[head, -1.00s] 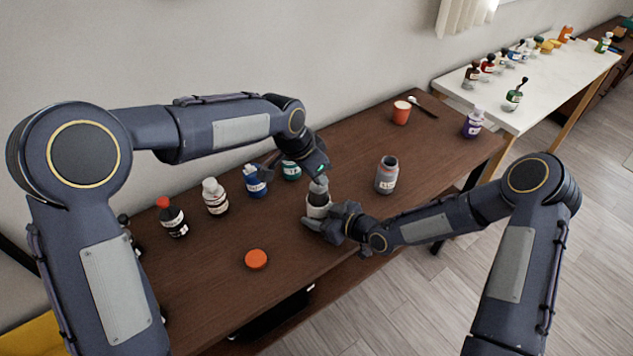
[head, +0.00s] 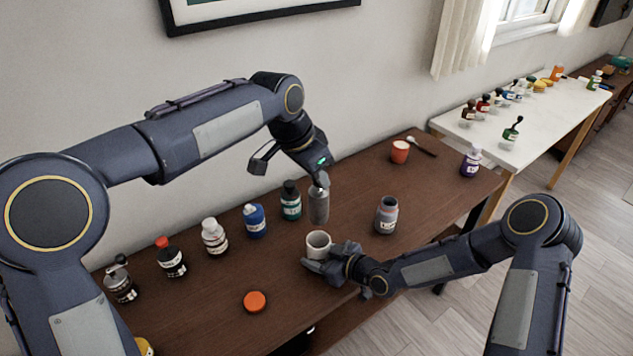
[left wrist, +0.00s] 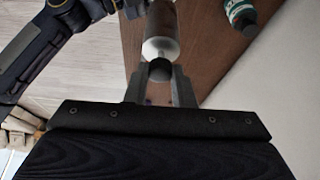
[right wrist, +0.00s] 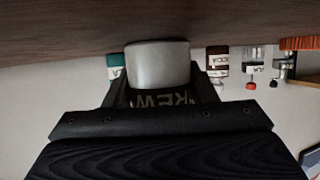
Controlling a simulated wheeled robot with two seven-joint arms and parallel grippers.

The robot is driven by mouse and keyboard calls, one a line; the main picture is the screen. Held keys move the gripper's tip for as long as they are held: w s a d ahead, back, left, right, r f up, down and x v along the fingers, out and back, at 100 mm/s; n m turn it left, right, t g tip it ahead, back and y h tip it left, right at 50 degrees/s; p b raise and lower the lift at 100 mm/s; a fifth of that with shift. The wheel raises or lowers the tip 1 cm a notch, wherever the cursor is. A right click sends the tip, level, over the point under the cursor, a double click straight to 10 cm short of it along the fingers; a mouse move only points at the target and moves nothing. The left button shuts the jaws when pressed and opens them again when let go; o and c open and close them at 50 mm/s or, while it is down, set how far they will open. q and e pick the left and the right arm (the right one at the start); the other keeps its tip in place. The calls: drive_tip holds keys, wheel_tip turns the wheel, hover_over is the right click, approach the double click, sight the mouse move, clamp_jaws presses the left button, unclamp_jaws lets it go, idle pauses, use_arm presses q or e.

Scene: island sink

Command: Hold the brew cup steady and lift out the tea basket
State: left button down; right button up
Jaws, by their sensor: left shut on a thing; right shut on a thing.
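The tea basket (head: 319,206) is a grey cylinder with a knob on top. My left gripper (head: 321,181) is shut on this knob, and the basket hangs upright above the brew cup (head: 318,252), with a small gap between them. The left wrist view shows the basket (left wrist: 160,45) beyond the fingers (left wrist: 159,78). The brew cup is pale and stands upright on the brown table, its open top showing. My right gripper (head: 322,266) is shut around the cup's sides. In the right wrist view the cup (right wrist: 157,62) sits between the fingers (right wrist: 158,92), its lettering partly hidden.
A grey open jar (head: 386,216) stands right of the cup. A row of bottles, including a green one (head: 290,200) and a blue one (head: 254,221), lines the back. An orange lid (head: 255,301) lies at the front left.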

idle(0.7)
drive_tip(key=o, duration=1.1)
